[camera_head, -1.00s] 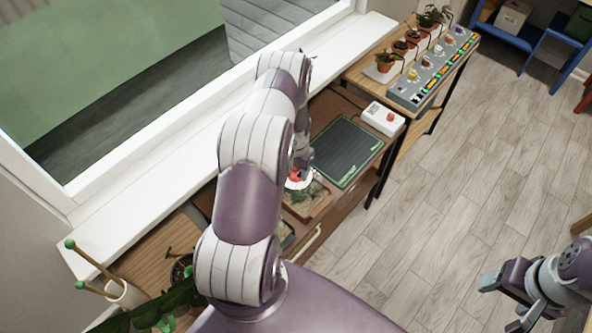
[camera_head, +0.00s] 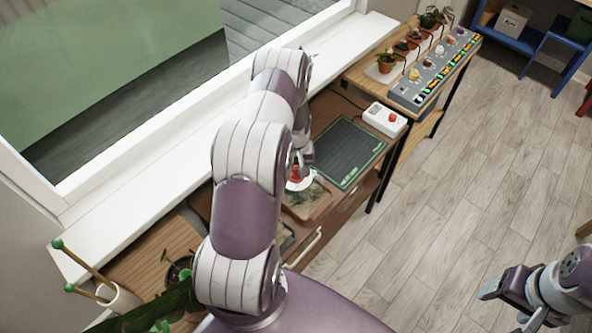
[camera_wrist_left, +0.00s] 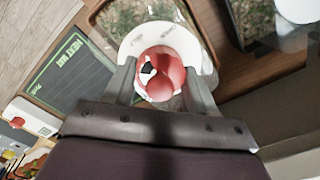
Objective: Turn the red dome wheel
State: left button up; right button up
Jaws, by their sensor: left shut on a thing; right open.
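The red dome wheel (camera_wrist_left: 158,72) sits on a round white base (camera_wrist_left: 192,45) over a clear-topped terrarium box. My left gripper (camera_wrist_left: 160,85) is shut on the wheel, with one finger on each side of it in the left wrist view. In the head view only a bit of the red wheel (camera_head: 295,172) shows beside my left arm, and the left gripper (camera_head: 300,162) is partly hidden there. My right gripper (camera_head: 505,290) is open and empty over the floor at the lower right.
A green-edged dark mat (camera_head: 347,152) lies beside the terrarium box (camera_head: 312,203). A white box with a red button (camera_head: 384,119) stands past it. Potted plants (camera_head: 388,62) and a grey panel (camera_head: 432,72) stand farther back. A pot with green-tipped sticks (camera_head: 118,298) is at lower left.

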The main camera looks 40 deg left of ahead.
pick_arm(q)
jog(key=shift+n, duration=0.6)
dwell(0.5)
jog(key=o, duration=1.1)
jog(key=shift+c, duration=0.2)
jog(key=shift+r+b, duration=0.1)
jog(key=shift+b, duration=0.2)
notch_tip(320, 180, up, 12)
jog(key=b, duration=0.2)
jog(key=shift+r, duration=0.25)
